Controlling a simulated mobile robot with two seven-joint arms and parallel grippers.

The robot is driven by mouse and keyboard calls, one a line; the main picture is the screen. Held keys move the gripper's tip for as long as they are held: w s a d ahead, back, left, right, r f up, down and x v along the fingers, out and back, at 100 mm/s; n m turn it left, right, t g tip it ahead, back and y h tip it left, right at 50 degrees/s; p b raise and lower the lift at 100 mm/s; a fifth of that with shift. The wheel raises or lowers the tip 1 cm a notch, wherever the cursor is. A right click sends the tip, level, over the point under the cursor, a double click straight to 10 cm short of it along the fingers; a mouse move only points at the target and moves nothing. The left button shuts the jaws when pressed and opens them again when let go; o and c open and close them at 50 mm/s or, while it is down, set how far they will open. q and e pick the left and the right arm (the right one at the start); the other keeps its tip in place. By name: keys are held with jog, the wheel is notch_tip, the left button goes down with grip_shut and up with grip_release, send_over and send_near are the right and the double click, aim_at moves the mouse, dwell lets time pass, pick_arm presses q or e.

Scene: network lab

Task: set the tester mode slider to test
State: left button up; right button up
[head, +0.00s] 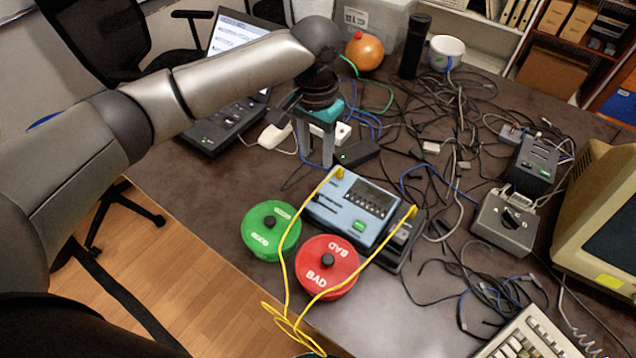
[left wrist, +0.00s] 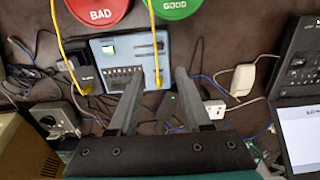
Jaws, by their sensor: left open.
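The light-blue tester (head: 345,232) lies on the dark table, with a dark display panel, a green-lit patch and dark slots on its left part. It also shows in the left wrist view (left wrist: 118,62), where the dark slots (left wrist: 148,48) are seen on its right part. Which slot holds the mode slider, and its position, are too small to tell. My left gripper (head: 317,162) is open and empty, pointing down just behind the tester's far left corner. In the left wrist view its fingers (left wrist: 161,76) reach toward the tester's edge. My right gripper is not in view.
A yellow cable (head: 283,262) is attached at both sides of the tester. Green (head: 263,245) and red BAD (head: 318,284) discs sit at its near side. A laptop (head: 225,118) stands left; tangled cables and a grey switch box (head: 502,238) lie right.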

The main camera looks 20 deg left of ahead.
aim_at(316, 194)
pick_arm(q)
notch_tip(316, 194, down, 13)
jog(key=b, duration=0.3)
jog(key=shift+c, duration=0.3)
grip_shut()
dwell(1.1)
